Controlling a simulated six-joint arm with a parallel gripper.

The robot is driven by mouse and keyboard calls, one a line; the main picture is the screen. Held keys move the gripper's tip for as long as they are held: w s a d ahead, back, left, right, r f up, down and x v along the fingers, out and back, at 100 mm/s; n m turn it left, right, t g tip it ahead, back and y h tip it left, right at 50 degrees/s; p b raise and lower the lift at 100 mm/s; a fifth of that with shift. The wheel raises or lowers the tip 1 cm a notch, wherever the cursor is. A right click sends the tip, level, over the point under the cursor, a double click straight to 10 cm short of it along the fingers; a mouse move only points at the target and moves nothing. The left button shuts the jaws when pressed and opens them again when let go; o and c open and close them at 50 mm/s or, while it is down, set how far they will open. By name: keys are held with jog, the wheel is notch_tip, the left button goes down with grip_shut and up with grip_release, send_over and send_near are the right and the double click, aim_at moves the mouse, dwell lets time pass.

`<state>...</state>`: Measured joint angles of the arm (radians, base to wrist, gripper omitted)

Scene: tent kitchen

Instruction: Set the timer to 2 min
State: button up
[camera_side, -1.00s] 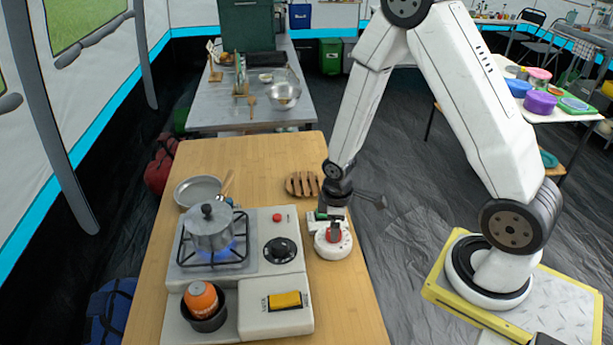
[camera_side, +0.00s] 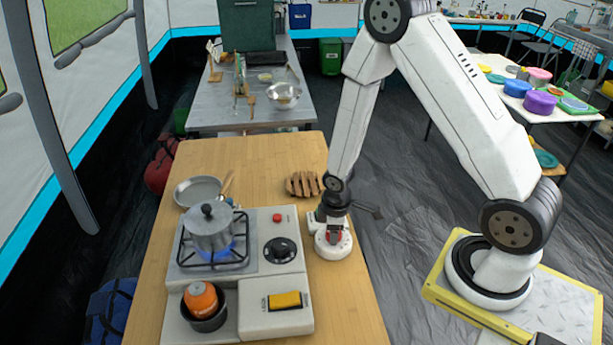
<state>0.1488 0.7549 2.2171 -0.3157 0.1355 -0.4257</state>
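The timer (camera_side: 343,247) is a white round dial with a red knob (camera_side: 334,238) on top. It lies on the wooden table just right of the stove. My gripper (camera_side: 333,229) points straight down over the timer, with its fingertips at the red knob. The gripper body and fingers hide part of the knob and of the dial's far side. The view is too small to tell whether the fingers press on the knob. The dial's markings cannot be read.
A camping stove (camera_side: 262,223) stands left of the timer, with a lidded pot (camera_side: 211,229) over a blue flame. An orange canister (camera_side: 201,299) sits at its front left. A slatted wooden trivet (camera_side: 303,184) lies behind the timer. The wooden table (camera_side: 345,300) is clear in front of it.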

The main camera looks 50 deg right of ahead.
jog(key=c, duration=0.4)
jog(key=shift+c, duration=0.2)
jog(key=shift+m, duration=0.4)
jog(key=m, duration=0.9)
jog(key=shift+g, duration=0.3)
jog(key=shift+m, duration=0.3)
jog(key=o, duration=1.3)
jog(key=shift+r, duration=0.15)
